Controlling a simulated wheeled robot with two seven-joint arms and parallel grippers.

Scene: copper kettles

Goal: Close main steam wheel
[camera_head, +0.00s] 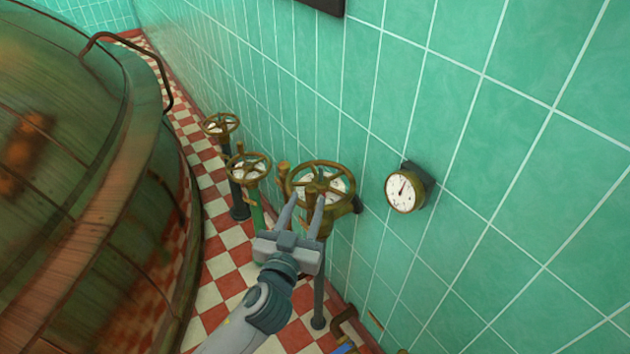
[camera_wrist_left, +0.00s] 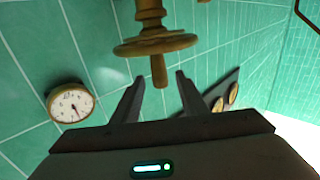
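The largest brass handwheel (camera_head: 343,168), nearest to me, stands on a dark post close to the tiled wall. It has a small upright knob (camera_head: 283,168) at its left rim. I take it for the main steam wheel, though I see no label. My left gripper (camera_head: 302,203) is open at the wheel's near side, and its fingers overlap the wheel in the head view. In the left wrist view the wheel (camera_wrist_left: 130,49) shows nearly edge-on, with a peg (camera_wrist_left: 159,74) pointing toward the gap between the open fingers. Contact cannot be told. My right gripper is out of view.
Two smaller handwheels stand farther back, one on a green post (camera_head: 249,167) and one on a dark post (camera_head: 221,124). A round gauge (camera_head: 402,192) is on the wall to the right. A large copper kettle (camera_head: 80,230) fills the left. Checkered floor (camera_head: 225,265) lies between.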

